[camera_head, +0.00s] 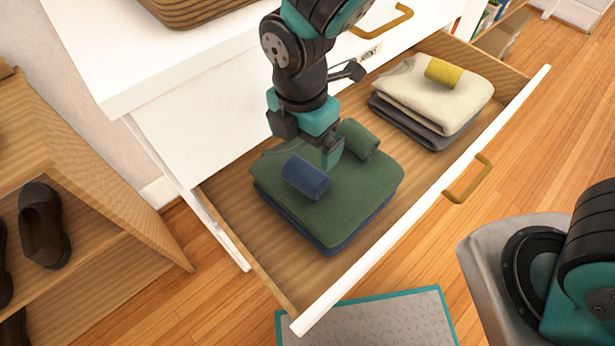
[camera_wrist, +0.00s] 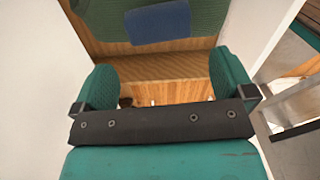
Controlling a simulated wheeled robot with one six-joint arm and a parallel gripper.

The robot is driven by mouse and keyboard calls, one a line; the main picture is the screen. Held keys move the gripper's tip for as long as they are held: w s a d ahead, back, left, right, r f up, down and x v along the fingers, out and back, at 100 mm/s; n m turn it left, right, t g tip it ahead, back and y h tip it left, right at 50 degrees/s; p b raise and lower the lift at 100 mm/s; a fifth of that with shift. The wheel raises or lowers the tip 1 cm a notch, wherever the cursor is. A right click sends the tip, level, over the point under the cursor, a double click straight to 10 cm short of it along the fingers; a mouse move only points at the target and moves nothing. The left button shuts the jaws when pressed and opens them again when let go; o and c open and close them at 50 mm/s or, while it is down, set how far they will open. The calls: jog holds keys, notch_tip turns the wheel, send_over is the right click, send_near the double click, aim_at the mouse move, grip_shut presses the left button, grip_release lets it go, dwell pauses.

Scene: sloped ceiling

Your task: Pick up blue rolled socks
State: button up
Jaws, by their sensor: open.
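The blue rolled socks (camera_head: 305,177) lie on top of a folded green garment (camera_head: 345,205) in the open drawer. My gripper (camera_head: 328,155) is just above the green stack, to the right of the blue socks in the head view. In the wrist view the blue socks (camera_wrist: 157,24) show at the top centre, beyond the two teal fingers. The fingers of my gripper (camera_wrist: 168,85) are apart with nothing between them. A green rolled pair (camera_head: 358,139) lies behind my gripper, partly hidden by it.
The drawer (camera_head: 405,227) stands pulled out, its white front facing the floor space. A cream and grey stack (camera_head: 420,90) with a yellow roll (camera_head: 443,72) lies at its far end. A wooden shoe shelf (camera_head: 105,200) stands left. A grey mat (camera_head: 375,322) lies in front.

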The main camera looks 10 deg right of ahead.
aim_at(306, 167)
notch_tip(306, 167, down, 10)
jog(key=shift+d+f+b, duration=0.1)
jog(key=shift+d+b, duration=0.05)
jog(key=shift+b, duration=0.95)
jog(key=c, duration=0.6)
